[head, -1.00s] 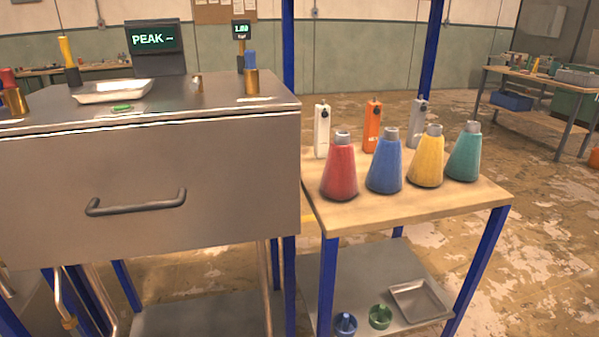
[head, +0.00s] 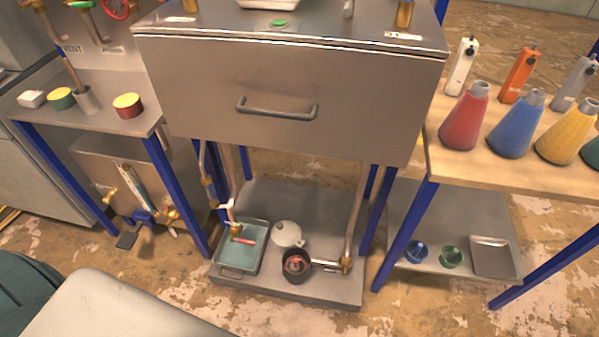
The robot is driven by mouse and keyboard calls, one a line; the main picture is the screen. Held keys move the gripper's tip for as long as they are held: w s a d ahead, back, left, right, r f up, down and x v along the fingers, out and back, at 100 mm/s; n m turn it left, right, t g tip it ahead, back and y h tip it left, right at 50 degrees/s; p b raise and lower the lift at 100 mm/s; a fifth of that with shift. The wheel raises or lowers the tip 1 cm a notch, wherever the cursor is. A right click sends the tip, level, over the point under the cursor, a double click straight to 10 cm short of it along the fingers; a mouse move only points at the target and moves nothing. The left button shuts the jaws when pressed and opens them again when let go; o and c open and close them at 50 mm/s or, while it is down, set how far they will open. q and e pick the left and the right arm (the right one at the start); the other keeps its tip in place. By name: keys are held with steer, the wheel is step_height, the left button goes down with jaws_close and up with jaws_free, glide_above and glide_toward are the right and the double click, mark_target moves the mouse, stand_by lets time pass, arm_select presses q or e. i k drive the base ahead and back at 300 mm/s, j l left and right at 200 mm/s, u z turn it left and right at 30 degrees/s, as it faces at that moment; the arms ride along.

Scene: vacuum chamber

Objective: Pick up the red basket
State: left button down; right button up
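I cannot make out a red basket for certain. A small dark round vessel (head: 296,264) with a reddish rim stands on the low platform under the drawer chamber; it is too small to tell whether it is a basket. A pipe end meets or passes by its right side. A round pale lid-like piece (head: 287,234) lies just behind it. A shallow tray (head: 228,270) with a handle and a small red item inside is to its left. Neither of my grippers is in view.
The steel chamber front (head: 290,95) with its handle (head: 277,108) overhangs the low platform (head: 290,288). Vertical pipes and blue legs flank it. A wooden table (head: 510,165) with coloured conical flasks is at right. A side shelf (head: 90,90) holds a red-and-yellow round container (head: 128,105).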

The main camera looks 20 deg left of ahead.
mark_target(296, 265)
steer(key=u, duration=0.8)
